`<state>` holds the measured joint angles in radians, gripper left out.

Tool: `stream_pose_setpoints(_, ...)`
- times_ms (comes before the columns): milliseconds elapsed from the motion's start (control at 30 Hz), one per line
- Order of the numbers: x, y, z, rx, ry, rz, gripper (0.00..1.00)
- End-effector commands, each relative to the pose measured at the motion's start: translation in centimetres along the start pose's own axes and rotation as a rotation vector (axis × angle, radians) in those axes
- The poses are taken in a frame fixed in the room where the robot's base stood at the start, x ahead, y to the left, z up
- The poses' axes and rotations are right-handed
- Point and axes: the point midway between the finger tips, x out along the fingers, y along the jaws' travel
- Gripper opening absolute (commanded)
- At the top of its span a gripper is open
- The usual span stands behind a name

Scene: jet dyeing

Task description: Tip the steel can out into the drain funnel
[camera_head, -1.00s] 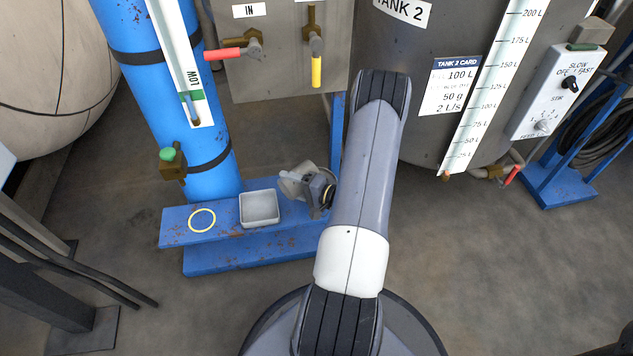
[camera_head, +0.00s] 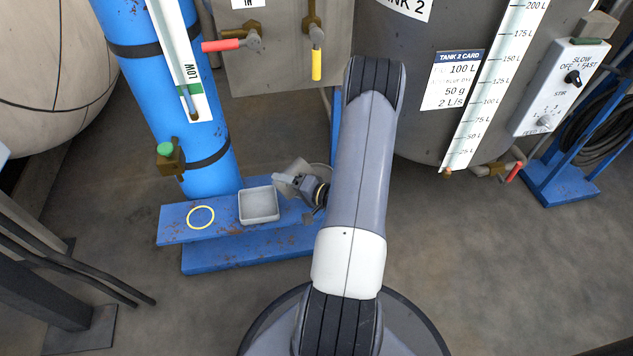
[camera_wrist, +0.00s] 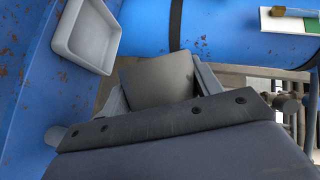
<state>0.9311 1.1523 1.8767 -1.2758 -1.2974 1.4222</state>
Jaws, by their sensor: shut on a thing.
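My gripper (camera_head: 290,181) is near the right part of the blue bench, right of the white tray. It is shut on the steel can (camera_wrist: 158,79), a plain grey surface between the two fingers in the wrist view. In the head view only a small grey piece of the can shows, partly hidden by my gripper, and it looks tilted. A thin grey curved rim shows just behind my gripper, partly hidden by my arm; I cannot tell whether it is the drain funnel. The can's mouth and contents are not visible.
A blue column (camera_head: 200,150) with a brass valve (camera_head: 170,160) rises behind. Tank 2 (camera_head: 415,120) stands right.

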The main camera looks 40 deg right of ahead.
Motion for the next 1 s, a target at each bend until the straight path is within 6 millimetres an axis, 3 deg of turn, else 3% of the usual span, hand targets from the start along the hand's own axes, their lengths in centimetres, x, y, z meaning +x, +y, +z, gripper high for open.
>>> stream_pose_setpoints(400,0.4,1.7,0.4,-0.137,0.021,0.057,0.31)
stream_pose_setpoints(500,0.2,1.0,0.1,-0.212,0.031,0.088,0.31)
stream_pose_setpoints(1000,0.1,1.1,-0.1,-0.574,0.082,0.237,0.31)
